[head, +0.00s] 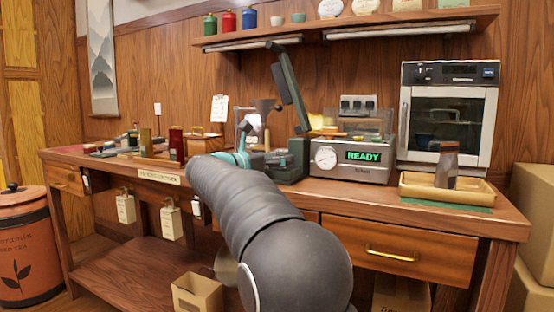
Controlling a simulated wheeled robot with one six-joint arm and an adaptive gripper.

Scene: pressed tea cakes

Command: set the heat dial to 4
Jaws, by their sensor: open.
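A silver machine (350,172) stands on the bench right of centre, with a lit green display reading READY (363,156). A round white dial (325,157) is on its front, left of the display. Its marks and setting are too small to read, and I cannot tell whether it is the heat dial or a gauge. My gripper (264,160) is partly hidden beyond my arm, left of the silver machine and close to the dark green press (291,160). It is open, and apart from the dial in the picture. Its fingertips are not clear.
A silver oven (447,73) with a glass door and small knobs stands at the right. A wooden tray (472,192) with a dark jar (447,165) is before it. The press's raised lever (289,88) rises beside my gripper. Several small items crowd the bench's left.

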